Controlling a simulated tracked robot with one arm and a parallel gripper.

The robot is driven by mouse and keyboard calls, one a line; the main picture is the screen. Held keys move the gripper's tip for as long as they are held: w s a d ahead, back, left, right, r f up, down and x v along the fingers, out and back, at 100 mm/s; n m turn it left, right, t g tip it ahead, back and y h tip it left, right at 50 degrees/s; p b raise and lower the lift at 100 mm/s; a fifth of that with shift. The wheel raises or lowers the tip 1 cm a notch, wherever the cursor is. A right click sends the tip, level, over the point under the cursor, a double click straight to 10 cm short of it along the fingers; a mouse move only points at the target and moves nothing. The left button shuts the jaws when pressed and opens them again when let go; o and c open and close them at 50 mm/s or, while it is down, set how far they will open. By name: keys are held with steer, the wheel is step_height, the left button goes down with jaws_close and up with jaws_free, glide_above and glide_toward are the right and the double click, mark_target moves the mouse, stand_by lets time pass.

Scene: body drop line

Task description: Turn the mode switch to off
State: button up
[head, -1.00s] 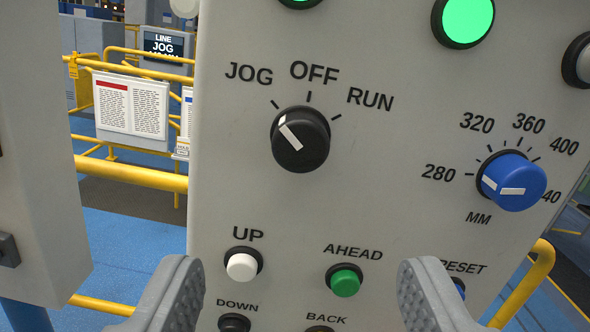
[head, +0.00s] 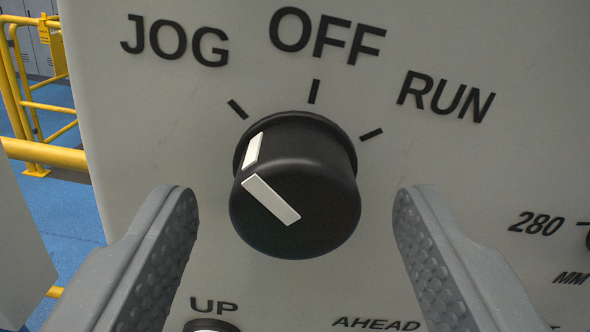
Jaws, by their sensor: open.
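The mode switch (head: 300,195) is a black round knob with a white pointer line, on a grey panel (head: 130,110). Its pointer is turned to the upper left, toward the JOG mark (head: 238,109). The OFF mark (head: 314,92) is at the top and the RUN mark (head: 371,134) is at the upper right. My gripper (head: 294,215) is open, with one grey padded finger on each side of the knob in the picture. Gaps show between the fingers and the knob, and neither finger touches it.
Below the knob are a button labelled UP (head: 212,325), partly cut off, and the AHEAD label (head: 376,324). At the right edge is part of the MM dial (head: 587,237). Yellow railings (head: 45,153) and blue floor show beyond the panel at left.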

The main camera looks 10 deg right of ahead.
steer(key=shift+w, duration=0.4)
steer(key=c, duration=1)
steer(key=m, duration=0.4)
steer(key=shift+m, duration=0.4)
steer(key=m+p, duration=0.1)
steer(key=m, duration=0.3)
steer(key=shift+m+p, duration=0.4)
